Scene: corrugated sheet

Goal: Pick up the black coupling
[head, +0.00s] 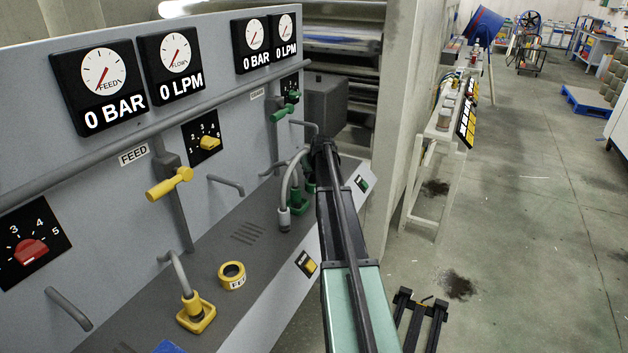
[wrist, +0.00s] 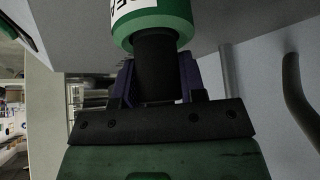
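In the wrist view the black coupling (wrist: 156,68) shows as a dark cylinder, with a green ring (wrist: 150,24) at its far end. My gripper (wrist: 157,82) has one dark purple finger on each side of the black cylinder, with no clear gap seen between fingers and cylinder. The ring carries a white label, cut off by the top edge. In the head view my gripper (head: 318,150) is at the panel ledge beside a green fitting (head: 298,203); its fingers and the coupling are hidden behind my arm.
A grey panel with gauges stands at left. On its ledge (head: 215,250) are a yellow ring (head: 232,275) and a yellow hose fitting (head: 196,312). Grey handles (head: 68,309) stick out from the panel. A pale stand (head: 437,140) and open floor lie to the right.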

